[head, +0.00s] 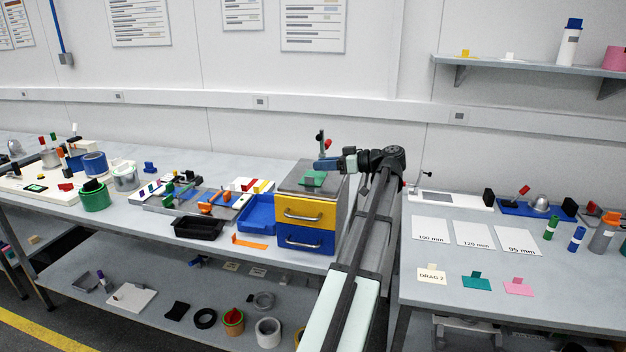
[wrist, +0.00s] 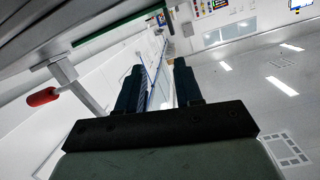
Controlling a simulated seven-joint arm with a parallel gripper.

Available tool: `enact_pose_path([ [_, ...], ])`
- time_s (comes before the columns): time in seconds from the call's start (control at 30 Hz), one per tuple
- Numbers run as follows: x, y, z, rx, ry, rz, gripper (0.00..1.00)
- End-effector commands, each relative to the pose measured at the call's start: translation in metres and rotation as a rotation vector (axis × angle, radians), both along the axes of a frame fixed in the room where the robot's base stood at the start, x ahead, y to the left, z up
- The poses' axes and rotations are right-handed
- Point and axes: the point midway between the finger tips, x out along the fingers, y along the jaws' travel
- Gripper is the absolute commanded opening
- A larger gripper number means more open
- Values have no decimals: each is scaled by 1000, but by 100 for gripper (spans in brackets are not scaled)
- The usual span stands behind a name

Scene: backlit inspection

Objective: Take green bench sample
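A green sample (head: 313,178), a flat piece with a small grey upright part, lies on the grey top of the drawer unit (head: 298,192). My gripper (head: 318,165) is just above and beside it in the head view. In the wrist view, the two dark fingers of my gripper (wrist: 158,72) stand apart with nothing between them. A thin green edge (wrist: 120,27) shows at the top of the wrist view, off to the side of the fingers. Whether it is the sample I cannot tell.
A post with a red handle (wrist: 42,97) stands close by in the wrist view. A blue tray (head: 257,222) and a black tray (head: 198,228) are left of the drawers. Teal (head: 477,283) and pink (head: 518,287) tabbed pieces lie on the right bench.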

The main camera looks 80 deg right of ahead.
Motion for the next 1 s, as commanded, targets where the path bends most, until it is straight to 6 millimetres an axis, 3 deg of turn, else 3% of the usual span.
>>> enact_pose_path([
  [0.03, -21, 3, -4, -28, -5, 5, 35],
  [0.2, -70, 16, -12, -119, -25, 39, 35],
  [0.4, -92, 23, -16, -170, -37, 58, 35],
  [0.53, -83, 25, -18, -175, -38, 62, 35],
  [0.8, -37, 25, -25, -174, -39, 62, 35],
  [1.0, -15, 24, -28, -173, -37, 60, 35],
])
